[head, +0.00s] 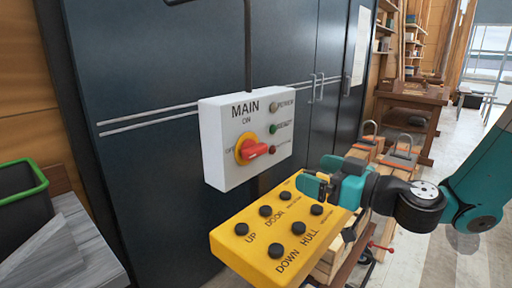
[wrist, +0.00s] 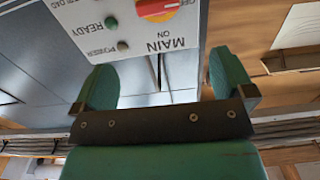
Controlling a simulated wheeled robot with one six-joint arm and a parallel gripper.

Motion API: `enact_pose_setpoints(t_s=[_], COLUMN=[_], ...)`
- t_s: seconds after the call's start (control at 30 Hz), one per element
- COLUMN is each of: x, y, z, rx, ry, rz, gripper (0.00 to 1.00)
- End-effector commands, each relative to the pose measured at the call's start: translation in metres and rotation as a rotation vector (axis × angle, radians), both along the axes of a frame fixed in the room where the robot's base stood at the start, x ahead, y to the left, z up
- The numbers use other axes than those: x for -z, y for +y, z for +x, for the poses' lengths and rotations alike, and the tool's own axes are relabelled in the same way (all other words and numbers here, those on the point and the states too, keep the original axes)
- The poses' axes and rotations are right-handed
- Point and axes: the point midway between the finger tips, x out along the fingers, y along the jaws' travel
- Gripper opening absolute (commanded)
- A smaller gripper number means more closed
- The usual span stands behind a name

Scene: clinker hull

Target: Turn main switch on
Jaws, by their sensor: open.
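The main switch is a red rotary knob (head: 254,150) on a yellow disc, on the front of a white box (head: 215,170) marked MAIN. ON is printed above the knob and OFF to its left. The knob's handle lies roughly level, in line with OFF. In the wrist view the box appears upside down, with part of the knob (wrist: 158,8) at the top edge, cut off by the frame. My gripper (head: 315,186) is right of and below the box, apart from the knob. Its two green fingers (wrist: 168,80) are spread with nothing between them.
A yellow panel (head: 240,240) with several black buttons sits just below the box and my gripper. Dark cabinets (head: 150,75) stand behind. A green-rimmed bin (head: 22,185) is at left. Wooden beams with clamps (head: 400,158) lie behind my arm. The space before the box's face looks clear.

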Motion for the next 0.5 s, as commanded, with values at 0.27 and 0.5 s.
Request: enact_pose_setpoints(t_s=[0.27,0.5], x=[-0.007,-0.007], y=[0.029,0.073], z=[0.026,0.06], rx=[0.009,0.009], ry=[-0.007,-0.008], rz=[0.003,0.002], gripper=[1.0,1.0])
